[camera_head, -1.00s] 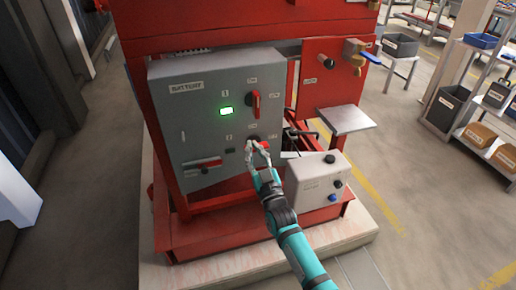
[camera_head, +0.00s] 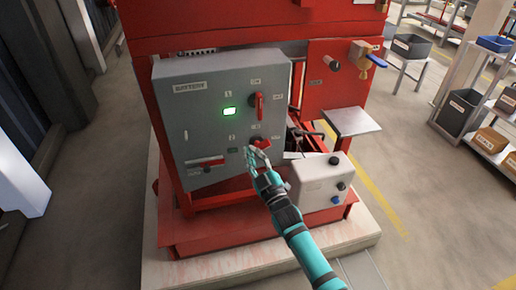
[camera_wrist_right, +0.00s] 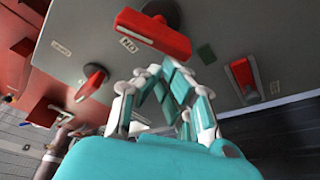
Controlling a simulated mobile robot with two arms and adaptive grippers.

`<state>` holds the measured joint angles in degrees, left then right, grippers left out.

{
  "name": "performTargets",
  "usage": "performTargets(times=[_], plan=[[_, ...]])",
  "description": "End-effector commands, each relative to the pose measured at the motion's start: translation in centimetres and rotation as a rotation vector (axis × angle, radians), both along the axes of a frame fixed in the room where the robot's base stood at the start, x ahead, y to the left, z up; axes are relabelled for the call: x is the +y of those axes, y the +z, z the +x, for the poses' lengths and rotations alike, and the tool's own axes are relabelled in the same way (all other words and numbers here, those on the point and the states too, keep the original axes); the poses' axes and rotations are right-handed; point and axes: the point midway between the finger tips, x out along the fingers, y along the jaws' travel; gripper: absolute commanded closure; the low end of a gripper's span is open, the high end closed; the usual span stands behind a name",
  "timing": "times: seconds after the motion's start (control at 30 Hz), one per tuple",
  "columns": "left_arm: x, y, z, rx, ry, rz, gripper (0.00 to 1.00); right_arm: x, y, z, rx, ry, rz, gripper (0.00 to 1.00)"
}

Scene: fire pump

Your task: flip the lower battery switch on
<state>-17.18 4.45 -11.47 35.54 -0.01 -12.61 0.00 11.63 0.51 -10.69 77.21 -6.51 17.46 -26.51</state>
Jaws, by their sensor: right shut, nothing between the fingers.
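The grey battery box (camera_head: 205,125) stands on the red pump frame. Its lower battery switch (camera_head: 262,142) is a red handle on a dark round base, lying nearly level with a slight slant. The same handle (camera_wrist_right: 150,33) shows large in the right wrist view, with an ON label beside it. My right gripper (camera_head: 252,152) is shut and empty, just below and left of this switch. In the right wrist view its fingertips (camera_wrist_right: 168,68) are close to the handle; I cannot tell whether they touch. The upper switch (camera_head: 259,106) has an upright red handle. My left gripper is out of view.
A green-lit display (camera_head: 229,111) and a dark lower display (camera_head: 233,150) sit on the box. A red lever (camera_head: 205,163) is at its lower left. A white control box (camera_head: 320,180) stands close right of my right arm. Shelves (camera_head: 475,120) are far right.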

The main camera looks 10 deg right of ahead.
Motion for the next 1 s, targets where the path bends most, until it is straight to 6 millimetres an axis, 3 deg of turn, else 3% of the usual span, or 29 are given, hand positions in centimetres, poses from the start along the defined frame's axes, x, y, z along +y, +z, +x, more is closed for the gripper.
performTargets(times=[1.0], plan=[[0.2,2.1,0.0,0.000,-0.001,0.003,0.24,0.2,-1.9,0.0,-0.022,-0.001,-0.664,1.00]])
